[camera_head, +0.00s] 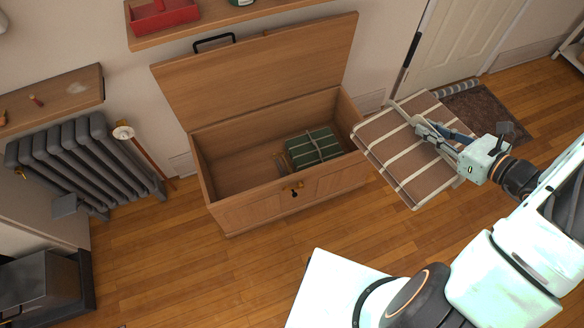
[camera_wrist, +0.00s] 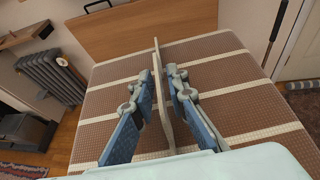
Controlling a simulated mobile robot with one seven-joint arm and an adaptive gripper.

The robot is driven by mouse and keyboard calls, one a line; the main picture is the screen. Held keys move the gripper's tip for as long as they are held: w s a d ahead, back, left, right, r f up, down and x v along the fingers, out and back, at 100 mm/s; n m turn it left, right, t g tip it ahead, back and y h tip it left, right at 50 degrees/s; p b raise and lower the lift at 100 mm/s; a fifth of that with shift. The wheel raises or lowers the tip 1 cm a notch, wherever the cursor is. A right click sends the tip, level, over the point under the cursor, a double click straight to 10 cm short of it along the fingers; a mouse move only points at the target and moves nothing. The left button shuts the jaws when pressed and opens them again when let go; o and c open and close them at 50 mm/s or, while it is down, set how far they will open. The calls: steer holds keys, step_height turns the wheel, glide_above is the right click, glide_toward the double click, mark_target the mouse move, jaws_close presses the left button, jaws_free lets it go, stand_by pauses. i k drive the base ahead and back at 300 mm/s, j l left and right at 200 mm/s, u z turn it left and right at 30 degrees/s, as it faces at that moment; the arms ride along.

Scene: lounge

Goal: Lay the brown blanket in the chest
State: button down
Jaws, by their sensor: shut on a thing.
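The brown blanket (camera_head: 392,150) is folded, with cream stripes, and hangs in the air to the right of the chest. My gripper (camera_head: 422,126) is shut on it, holding a raised cream strip on its top. In the wrist view my gripper's two fingers (camera_wrist: 166,98) close on that strip, and the brown blanket (camera_wrist: 225,75) spreads beneath them. The wooden chest (camera_head: 223,205) stands against the wall with its lid (camera_head: 262,68) raised open. A folded green striped blanket (camera_head: 312,146) lies inside at the right; the chest's left part looks empty.
A shelf (camera_head: 205,30) with a red tray (camera_head: 163,15) is above the lid. A grey radiator (camera_head: 75,160) and a long-handled tool (camera_head: 145,155) stand left of the chest. The wooden floor in front is clear. A dark mat (camera_head: 485,115) lies by the door.

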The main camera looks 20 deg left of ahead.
mark_target(250, 180)
steer(key=i+l+u, duration=0.15)
steer(key=u, duration=0.25)
steer(key=i+l+u, duration=0.15)
steer(key=u, duration=0.25)
steer(key=i+l+u, duration=0.15)
steer(key=u, duration=0.15)
steer(key=i+l+u, duration=0.15)
steer(key=l+u, duration=0.2)
steer(key=i+l+u, duration=0.1)
steer(key=l+u, duration=0.2)
